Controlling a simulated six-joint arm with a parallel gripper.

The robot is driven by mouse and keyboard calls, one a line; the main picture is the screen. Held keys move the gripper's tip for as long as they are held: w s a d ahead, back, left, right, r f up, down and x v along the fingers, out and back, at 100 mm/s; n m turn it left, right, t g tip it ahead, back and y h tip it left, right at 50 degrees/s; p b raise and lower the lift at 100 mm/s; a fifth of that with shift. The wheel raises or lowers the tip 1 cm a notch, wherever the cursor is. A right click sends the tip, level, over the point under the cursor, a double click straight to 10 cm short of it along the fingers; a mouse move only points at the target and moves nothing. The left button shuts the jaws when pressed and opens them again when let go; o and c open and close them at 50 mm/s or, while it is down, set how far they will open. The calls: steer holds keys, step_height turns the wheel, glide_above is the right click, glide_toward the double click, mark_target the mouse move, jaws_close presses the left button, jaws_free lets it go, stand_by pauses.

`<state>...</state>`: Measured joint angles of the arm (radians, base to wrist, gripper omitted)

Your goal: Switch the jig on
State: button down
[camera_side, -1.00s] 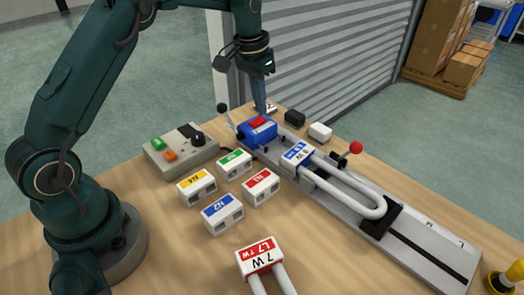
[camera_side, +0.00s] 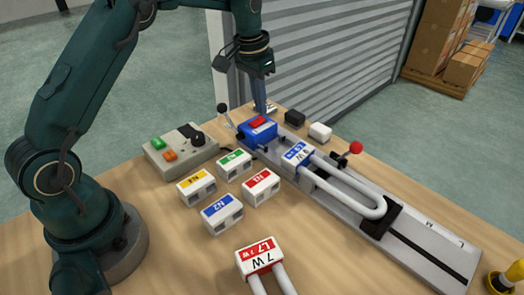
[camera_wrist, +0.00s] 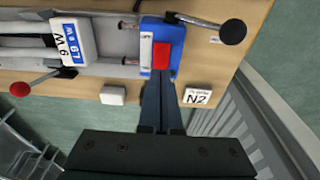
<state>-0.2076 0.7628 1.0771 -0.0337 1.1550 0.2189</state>
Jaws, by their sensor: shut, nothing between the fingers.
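The jig is a long grey rail (camera_side: 425,245) on the wooden table, with a blue block (camera_side: 262,134) at its far end. A red switch (camera_side: 258,122) sits on top of that block; in the wrist view the red switch (camera_wrist: 161,56) lies just beyond my fingertips. My gripper (camera_side: 262,108) is shut and empty, pointing down at the far side of the blue block. In the wrist view my gripper (camera_wrist: 161,80) overlaps the block's edge; I cannot tell whether it touches. A white lamp with a blue label (camera_side: 298,152) lies along the rail.
A black-knobbed lever (camera_side: 222,108) and a red-knobbed lever (camera_side: 355,148) stand up beside the jig. A grey control box (camera_side: 181,150) with green and orange buttons is left. Several labelled white blocks (camera_side: 222,213) stand in front. A corrugated shutter (camera_side: 330,60) rises behind.

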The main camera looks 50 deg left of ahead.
mark_target(260, 119)
steer(key=shift+f, duration=0.9)
stand_by(0.9)
steer(key=shift+r, duration=3.55)
